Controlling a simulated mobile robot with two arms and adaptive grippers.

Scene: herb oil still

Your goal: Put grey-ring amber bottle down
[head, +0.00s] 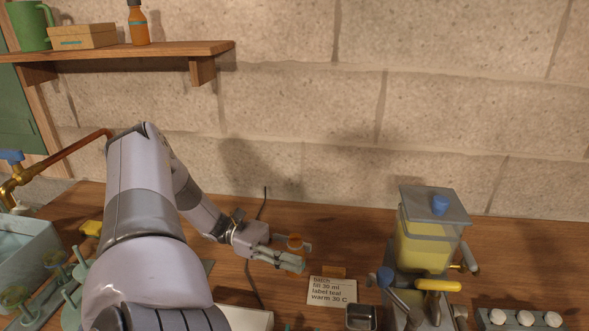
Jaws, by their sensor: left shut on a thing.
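The amber bottle (295,243) is between the fingers of my left gripper (292,254), over the middle of the wooden worktop (345,225). Only its orange-brown upper part shows; the fingers hide the rest. I cannot make out a grey ring on it. The gripper is shut on it. I cannot tell whether its base touches the worktop. My right gripper is not in view.
A batch card (332,292) lies right of the gripper, with a small metal tray (361,317) below it. The still (426,245) with yellow liquid stands further right. A shelf (130,52) holds another amber bottle (138,25). The worktop's back middle is fairly clear.

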